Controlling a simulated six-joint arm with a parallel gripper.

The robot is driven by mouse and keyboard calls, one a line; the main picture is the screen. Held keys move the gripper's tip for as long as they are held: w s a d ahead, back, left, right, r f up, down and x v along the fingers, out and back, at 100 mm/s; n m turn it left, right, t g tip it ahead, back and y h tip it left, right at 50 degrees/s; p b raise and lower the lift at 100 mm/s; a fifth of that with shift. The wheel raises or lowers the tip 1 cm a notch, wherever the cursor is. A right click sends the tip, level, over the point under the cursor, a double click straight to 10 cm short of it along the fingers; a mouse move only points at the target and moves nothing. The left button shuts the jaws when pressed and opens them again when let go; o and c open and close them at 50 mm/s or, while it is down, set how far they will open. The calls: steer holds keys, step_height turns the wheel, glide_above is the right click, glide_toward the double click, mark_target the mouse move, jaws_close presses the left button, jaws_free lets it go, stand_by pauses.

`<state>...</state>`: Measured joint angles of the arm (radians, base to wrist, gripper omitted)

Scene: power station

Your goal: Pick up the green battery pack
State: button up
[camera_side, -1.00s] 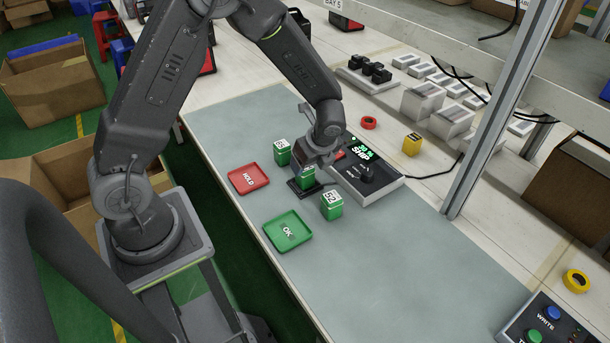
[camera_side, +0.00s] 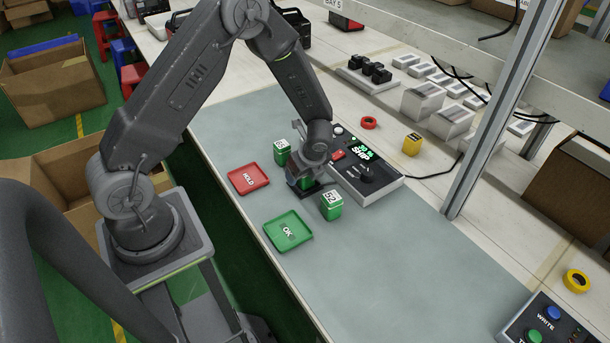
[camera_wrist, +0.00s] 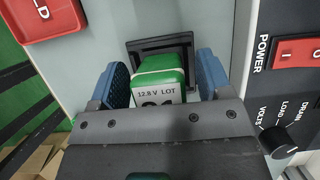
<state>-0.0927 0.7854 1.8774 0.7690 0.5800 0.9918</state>
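A green battery pack with a white label stands in a black square holder (camera_wrist: 165,43) between my fingers; its green top (camera_wrist: 160,65) shows in the wrist view. In the side view this pack (camera_side: 306,184) is mostly hidden by my gripper (camera_side: 303,181). In the wrist view my gripper (camera_wrist: 163,82) is open, with blue fingers on either side of the pack and a narrow gap at least on the right. Two more green packs stand on the mat, one behind left (camera_side: 282,152) and one in front right (camera_side: 331,205).
A red HOLD tray (camera_side: 249,179) and a green OK tray (camera_side: 288,232) lie left of the holder. A black-and-grey tester (camera_side: 366,178) stands close on the right. A yellow pack (camera_side: 412,145) and red ring (camera_side: 368,123) are farther back. The front mat is clear.

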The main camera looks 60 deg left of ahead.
steer(key=c, duration=1.1)
steer(key=shift+r, duration=0.1)
